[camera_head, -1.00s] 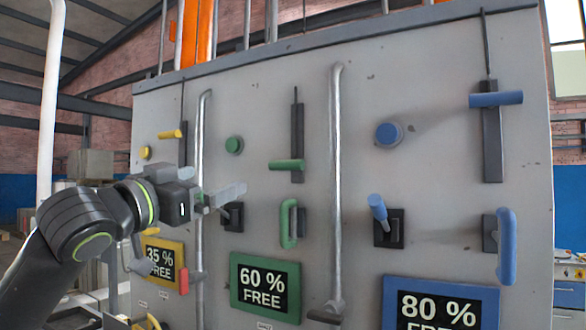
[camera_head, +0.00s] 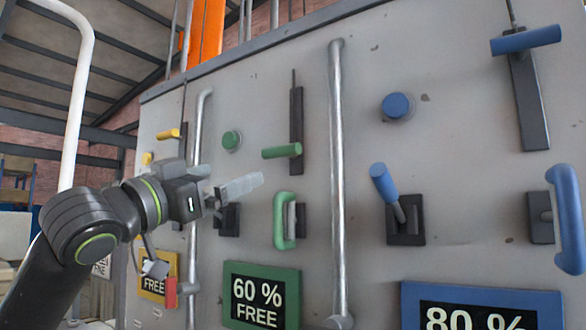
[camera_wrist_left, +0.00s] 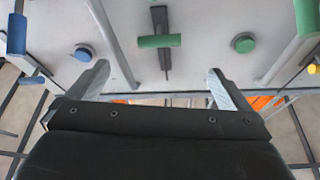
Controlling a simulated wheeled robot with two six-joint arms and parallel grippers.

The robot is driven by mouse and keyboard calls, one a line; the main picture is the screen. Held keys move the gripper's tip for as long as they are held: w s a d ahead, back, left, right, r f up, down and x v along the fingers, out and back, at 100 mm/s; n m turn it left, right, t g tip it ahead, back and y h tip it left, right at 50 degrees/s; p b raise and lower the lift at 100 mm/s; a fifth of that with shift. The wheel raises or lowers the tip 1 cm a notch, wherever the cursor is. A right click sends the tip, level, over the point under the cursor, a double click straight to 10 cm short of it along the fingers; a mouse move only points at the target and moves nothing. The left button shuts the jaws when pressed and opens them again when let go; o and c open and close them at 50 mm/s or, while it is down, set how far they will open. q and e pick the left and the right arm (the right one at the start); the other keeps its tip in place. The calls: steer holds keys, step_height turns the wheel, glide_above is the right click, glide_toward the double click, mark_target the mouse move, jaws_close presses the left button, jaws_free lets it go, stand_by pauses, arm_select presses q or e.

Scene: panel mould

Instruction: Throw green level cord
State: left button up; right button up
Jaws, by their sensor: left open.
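The green T-shaped handle (camera_head: 282,151) sits at the lower part of a dark vertical slot plate on the grey panel, with a thin cord or rod running up from the plate. In the left wrist view the green handle (camera_wrist_left: 160,41) is ahead, beyond and roughly between the fingertips. My left gripper (camera_head: 244,186) is in front of the panel, below and left of the handle in the head view. Its jaws (camera_wrist_left: 158,70) are open and empty, apart from the handle. A dark switch plate (camera_head: 228,222) is partly hidden behind the gripper. My right gripper is not in view.
A green button (camera_head: 231,140) is left of the handle and a green D-shaped handle (camera_head: 284,221) below it. Vertical metal pipes (camera_head: 337,180) stand out from the panel. Blue controls (camera_head: 383,183) are right, a yellow handle (camera_head: 169,133) left. A green-framed sign (camera_head: 289,295) is below.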

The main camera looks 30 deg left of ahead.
mark_target(277, 155)
arm_select(q)
steer(key=p+x, duration=0.5)
steer(key=x, duration=0.3)
steer(key=p+x, duration=0.5)
steer(key=x, duration=0.3)
steer(key=shift+s+r, duration=0.1)
steer(key=shift+r, duration=0.15)
steer(key=shift+w+r+p, duration=0.15)
steer(key=shift+w+p, duration=0.15)
steer(key=shift+w, duration=0.15)
steer(key=shift+c, duration=0.3)
